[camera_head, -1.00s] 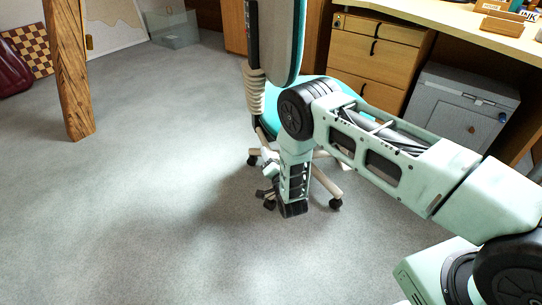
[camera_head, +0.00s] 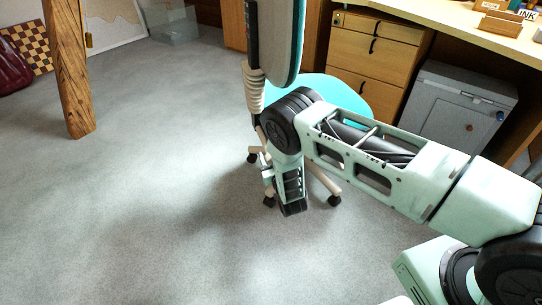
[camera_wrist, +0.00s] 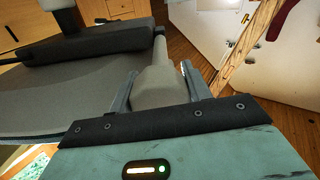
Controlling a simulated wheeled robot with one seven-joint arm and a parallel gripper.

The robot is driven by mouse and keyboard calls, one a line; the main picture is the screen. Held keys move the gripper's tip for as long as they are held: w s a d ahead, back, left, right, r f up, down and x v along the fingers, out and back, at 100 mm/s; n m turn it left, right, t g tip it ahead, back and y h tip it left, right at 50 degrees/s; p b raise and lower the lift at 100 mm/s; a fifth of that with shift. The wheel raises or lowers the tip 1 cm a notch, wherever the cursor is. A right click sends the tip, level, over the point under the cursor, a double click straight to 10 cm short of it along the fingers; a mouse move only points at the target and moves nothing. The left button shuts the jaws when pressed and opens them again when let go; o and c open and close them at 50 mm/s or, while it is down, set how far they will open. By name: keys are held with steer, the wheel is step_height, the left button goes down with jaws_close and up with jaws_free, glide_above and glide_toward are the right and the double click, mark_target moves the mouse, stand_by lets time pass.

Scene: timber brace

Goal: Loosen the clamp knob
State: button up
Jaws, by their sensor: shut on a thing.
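My gripper (camera_wrist: 155,88) has its two grey fingers on either side of a grey-beige rounded piece (camera_wrist: 160,85) with a thin stem rising from it. The fingers are shut on this piece; I cannot tell whether it is the clamp knob. No clamp or knob can be made out for certain in either view. A brown timber post (camera_head: 68,70) stands at the upper left in the head view, apart from my arm. A slanting timber (camera_wrist: 248,42) also shows in the wrist view, beyond the fingers. In the head view my fingers are hidden or too small to tell.
An office chair with a turquoise seat (camera_head: 345,92) stands behind my arm. A desk (camera_head: 440,28), wooden drawers (camera_head: 375,55) and a grey cabinet (camera_head: 455,110) are at the right. A glass box (camera_head: 170,25) is at the back. The carpet at left is clear.

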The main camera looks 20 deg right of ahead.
steer(key=n, duration=0.5)
steer(key=shift+f+n, duration=0.1)
steer(key=shift+n, duration=0.2)
steer(key=n, duration=0.4)
steer(key=shift+n, duration=0.4)
steer(key=o, duration=1)
steer(key=shift+s, duration=0.1)
steer(key=s+p, duration=0.4)
steer(key=s, duration=1.3)
steer(key=shift+s+d, duration=0.15)
steer(key=shift+d, duration=0.05)
